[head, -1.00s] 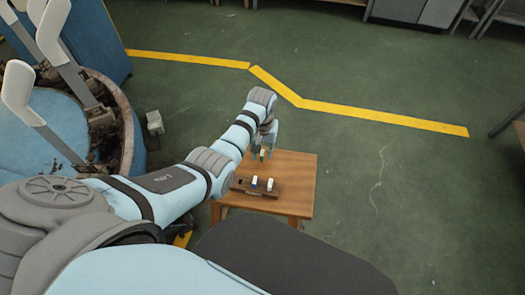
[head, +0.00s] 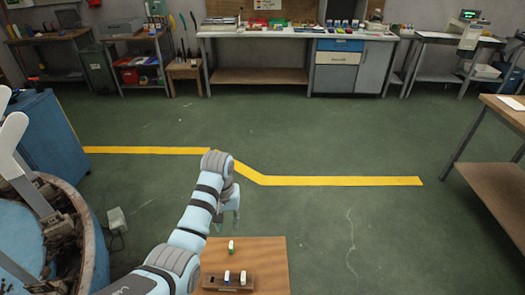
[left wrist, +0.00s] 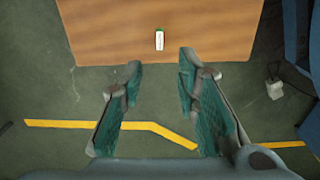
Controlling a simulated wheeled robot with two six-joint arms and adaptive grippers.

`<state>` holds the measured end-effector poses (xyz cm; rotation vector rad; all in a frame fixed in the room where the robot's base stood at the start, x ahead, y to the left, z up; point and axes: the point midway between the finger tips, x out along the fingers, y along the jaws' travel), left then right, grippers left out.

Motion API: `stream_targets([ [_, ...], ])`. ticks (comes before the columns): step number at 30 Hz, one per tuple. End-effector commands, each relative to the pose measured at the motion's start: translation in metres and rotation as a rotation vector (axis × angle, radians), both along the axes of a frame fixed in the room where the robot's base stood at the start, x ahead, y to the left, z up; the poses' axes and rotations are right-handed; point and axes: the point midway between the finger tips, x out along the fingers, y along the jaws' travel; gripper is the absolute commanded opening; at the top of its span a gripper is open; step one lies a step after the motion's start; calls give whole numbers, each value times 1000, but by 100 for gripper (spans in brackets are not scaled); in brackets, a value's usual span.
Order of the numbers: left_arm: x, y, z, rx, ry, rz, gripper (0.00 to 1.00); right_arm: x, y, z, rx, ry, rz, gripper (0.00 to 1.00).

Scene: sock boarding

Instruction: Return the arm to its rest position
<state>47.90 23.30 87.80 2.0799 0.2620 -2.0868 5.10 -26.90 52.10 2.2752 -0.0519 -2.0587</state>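My left arm reaches forward in the head view, and its gripper (head: 233,215) hangs near the far edge of the small wooden table (head: 262,256). In the left wrist view the two teal-padded fingers of the left gripper (left wrist: 158,72) are apart with nothing between them. A small white piece with a green end (head: 231,246) stands alone on the table, clear of the fingers; it also shows in the left wrist view (left wrist: 159,40). My right gripper is in neither view.
A dark rack (head: 211,283) with small white pieces sits on the table. A round blue machine (head: 62,235) with upright pale boards (head: 22,185) stands at left. A workbench (head: 265,33) lines the back; another table (head: 505,115) is at right. The green floor between is open.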

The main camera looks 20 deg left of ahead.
Motion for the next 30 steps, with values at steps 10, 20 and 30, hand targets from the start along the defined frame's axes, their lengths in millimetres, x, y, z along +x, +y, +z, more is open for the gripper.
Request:
stream_targets([
  [10,-82,13,-64,52,-94,-85,29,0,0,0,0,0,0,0],
  [20,-205,16,-68,112,-230,-238,29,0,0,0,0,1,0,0],
  [30,-268,13,-54,134,-296,-333,29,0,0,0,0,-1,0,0],
])
